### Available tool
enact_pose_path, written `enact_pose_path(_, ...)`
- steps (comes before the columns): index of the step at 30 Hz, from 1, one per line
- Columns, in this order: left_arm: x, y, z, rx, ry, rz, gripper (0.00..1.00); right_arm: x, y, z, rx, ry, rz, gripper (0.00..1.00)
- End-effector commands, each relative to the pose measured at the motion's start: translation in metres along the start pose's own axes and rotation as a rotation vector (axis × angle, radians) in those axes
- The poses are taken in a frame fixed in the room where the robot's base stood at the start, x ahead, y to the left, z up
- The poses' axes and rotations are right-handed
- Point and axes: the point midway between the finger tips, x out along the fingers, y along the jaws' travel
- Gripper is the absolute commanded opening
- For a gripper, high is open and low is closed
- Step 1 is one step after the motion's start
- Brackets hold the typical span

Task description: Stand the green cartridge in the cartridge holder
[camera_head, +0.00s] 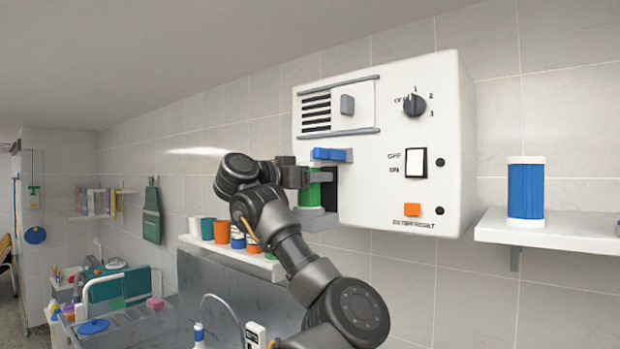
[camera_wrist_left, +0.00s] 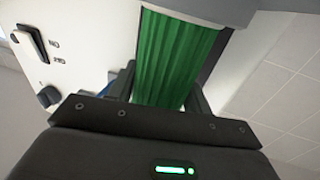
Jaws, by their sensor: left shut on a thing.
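The green cartridge (camera_head: 309,194) is upright at the lower left of the white wall unit (camera_head: 385,150). It stands just above or on a grey ledge (camera_head: 320,223) that looks like the cartridge holder; I cannot tell whether its base touches. A dark recess is beside it. My left gripper (camera_head: 312,176) is shut around the cartridge's upper part and partly hides it. In the left wrist view the ribbed green body (camera_wrist_left: 175,60) lies between the two fingers, with a pale band across its far end. My right gripper is not in view.
A blue latch-like part (camera_head: 332,154) sticks out just above my left gripper. A blue cartridge with white ends (camera_head: 526,192) stands on a white shelf (camera_head: 550,236) at right. Several orange, green and blue containers (camera_head: 222,231) stand on a lower shelf at left.

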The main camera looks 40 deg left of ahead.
Motion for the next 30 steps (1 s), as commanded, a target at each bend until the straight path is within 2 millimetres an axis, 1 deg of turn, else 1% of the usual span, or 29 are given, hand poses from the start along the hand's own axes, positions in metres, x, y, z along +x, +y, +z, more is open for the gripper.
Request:
enact_pose_path(1,0.0019,0.0002,0.0039,-0.004,-0.006,0.004,0.24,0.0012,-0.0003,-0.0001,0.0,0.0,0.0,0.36)
enact_pose_path(9,0.0016,-0.0002,0.004,-0.005,-0.007,0.004,0.24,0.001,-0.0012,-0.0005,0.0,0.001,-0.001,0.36)
enact_pose_path(10,0.0016,-0.0003,0.004,-0.005,-0.007,0.004,0.52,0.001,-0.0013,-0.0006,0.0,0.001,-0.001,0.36)
enact_pose_path(15,0.001,-0.0012,0.0038,-0.005,-0.006,0.001,0.74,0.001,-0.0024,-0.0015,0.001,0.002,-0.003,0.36)
enact_pose_path(30,-0.0014,-0.0037,0.0009,-0.002,0.001,-0.007,0.75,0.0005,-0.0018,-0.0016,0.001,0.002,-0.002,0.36)
